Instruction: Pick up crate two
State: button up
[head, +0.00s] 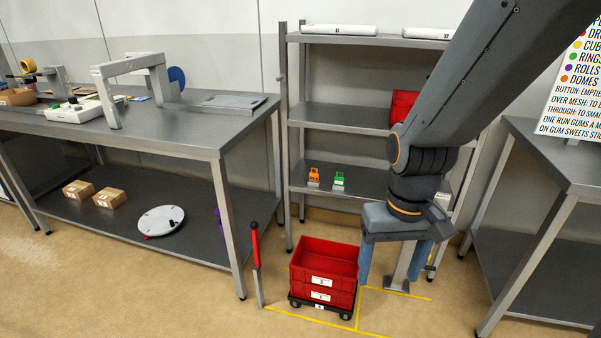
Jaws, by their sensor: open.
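Two red crates are stacked on a low black dolly (322,312) on the floor. The upper crate (340,268) is open at the top and looks empty. The lower crate (343,298) shows only its front and side. Another red crate-like thing (403,104) is on the rack, partly hidden by my arm. My gripper (391,282) points down with its blue fingers spread.
A metal rack (335,117) stands behind, with orange (314,177) and green (339,180) items on its lower shelf. A red-topped post (256,250) stands left of the stack. A workbench (190,130) fills the left, another table (570,165) the right. Yellow floor lines surround the dolly.

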aim_at(332, 265)
jog(key=u, duration=0.15)
jog(key=k, duration=0.4)
jog(key=z, duration=1.05)
jog(key=i, duration=1.15)
jog(key=u, duration=1)
jog(key=i, duration=0.4)
jog(key=u, duration=0.45)
